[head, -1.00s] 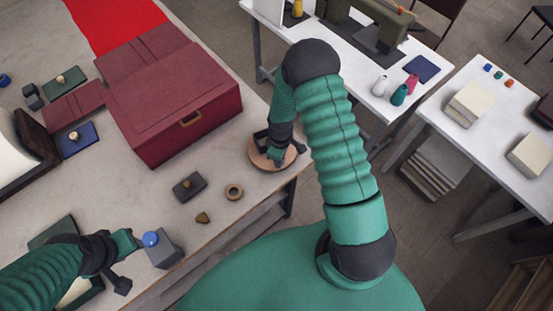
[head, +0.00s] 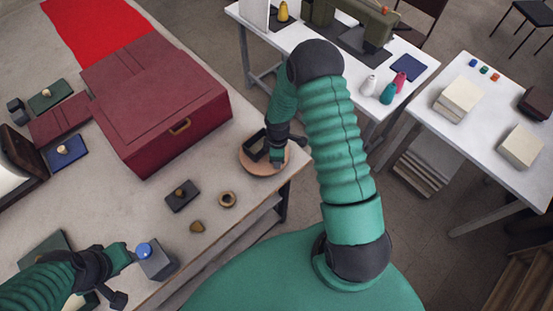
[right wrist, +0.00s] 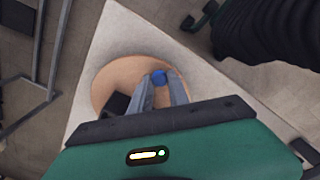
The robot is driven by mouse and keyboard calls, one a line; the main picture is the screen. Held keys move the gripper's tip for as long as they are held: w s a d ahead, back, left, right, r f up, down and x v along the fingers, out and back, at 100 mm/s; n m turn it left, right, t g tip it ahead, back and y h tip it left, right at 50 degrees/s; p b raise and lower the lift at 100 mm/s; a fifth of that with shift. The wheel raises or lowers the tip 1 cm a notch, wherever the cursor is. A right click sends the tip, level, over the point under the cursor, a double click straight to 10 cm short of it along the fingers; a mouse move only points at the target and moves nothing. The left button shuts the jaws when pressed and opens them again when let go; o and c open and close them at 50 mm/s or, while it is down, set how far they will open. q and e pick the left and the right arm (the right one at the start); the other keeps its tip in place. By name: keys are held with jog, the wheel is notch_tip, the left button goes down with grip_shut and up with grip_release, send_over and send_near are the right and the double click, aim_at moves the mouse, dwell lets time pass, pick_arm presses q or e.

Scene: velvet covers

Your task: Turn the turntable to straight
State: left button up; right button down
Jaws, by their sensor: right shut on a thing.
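The turntable is a round tan disc (head: 262,167) at the table's right corner; it also shows in the right wrist view (right wrist: 108,80). A dark open frame (head: 254,146) sits on its left part. My right gripper (head: 278,161) is over the disc's right side. In the right wrist view, my right gripper (right wrist: 160,88) is shut on a small blue knob (right wrist: 159,77) at the disc. My left gripper (head: 130,256) is beside a grey block with a blue ball top (head: 156,261); its fingers are too unclear to judge.
A dark block with a knob (head: 182,195), a ring (head: 227,199) and a small brown piece (head: 196,227) lie in front. A white table with a sewing machine (head: 350,22) stands beyond a floor gap.

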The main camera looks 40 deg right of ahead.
jog(key=shift+w+r, duration=0.1)
jog(key=shift+r, duration=0.05)
jog(key=c, duration=1.4)
grip_release()
jog(key=shift+o, duration=0.6)
jog(key=shift+r, duration=0.2)
notch_tip(320, 180, up, 16)
jog(key=b, duration=0.3)
jog(key=shift+r, duration=0.15)
